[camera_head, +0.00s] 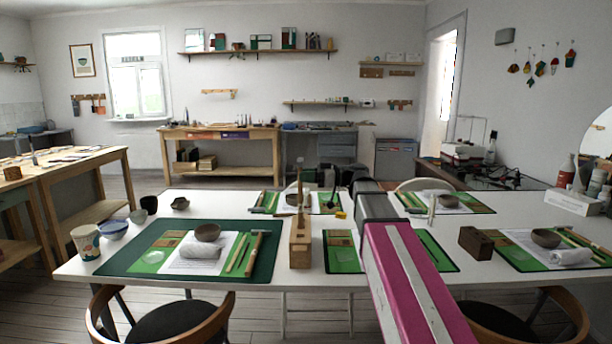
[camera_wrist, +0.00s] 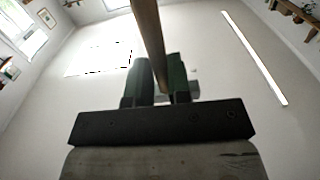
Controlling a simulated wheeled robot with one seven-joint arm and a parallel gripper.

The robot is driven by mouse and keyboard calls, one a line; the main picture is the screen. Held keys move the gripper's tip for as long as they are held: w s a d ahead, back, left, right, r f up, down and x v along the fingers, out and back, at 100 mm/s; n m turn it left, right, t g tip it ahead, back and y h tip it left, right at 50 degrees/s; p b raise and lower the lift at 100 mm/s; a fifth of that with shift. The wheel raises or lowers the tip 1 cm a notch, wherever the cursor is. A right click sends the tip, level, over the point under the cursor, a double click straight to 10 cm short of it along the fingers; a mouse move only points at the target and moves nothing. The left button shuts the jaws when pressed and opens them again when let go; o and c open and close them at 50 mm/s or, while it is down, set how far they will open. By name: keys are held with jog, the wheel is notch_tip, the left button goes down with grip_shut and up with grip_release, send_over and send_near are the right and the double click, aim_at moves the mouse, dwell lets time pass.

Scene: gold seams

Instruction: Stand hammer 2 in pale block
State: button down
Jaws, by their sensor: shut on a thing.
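The pale block (camera_head: 300,246) stands upright on the white table in the head view, between the two front place settings. A thin upright wooden piece (camera_head: 300,192) shows at its top; whether it stands in the block or behind it, I cannot tell. In the wrist view my gripper (camera_wrist: 162,80) is shut on a wooden handle (camera_wrist: 148,35), taken as hammer 2's, which runs up out of the picture. Its head is not in view there. In the head view my pink arm reaches over the table, and the gripper is not clearly made out.
A hammer (camera_head: 256,252) lies on the left green mat (camera_head: 122,262) near a bowl (camera_head: 207,232) and rolled cloth. A dark wooden block (camera_head: 476,242) stands at right. Cups and bowls line the table's left end. Chairs (camera_head: 175,325) stand at the front.

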jog(key=shift+f, duration=2.15)
dwell(0.4)
jog(key=c, duration=1)
grip_release()
jog(key=shift+d, duration=0.15)
jog(key=shift+s+d, duration=0.15)
jog(key=shift+d, duration=4.3)
notch_tip(320, 180, up, 6)
jog(key=shift+f, duration=0.1)
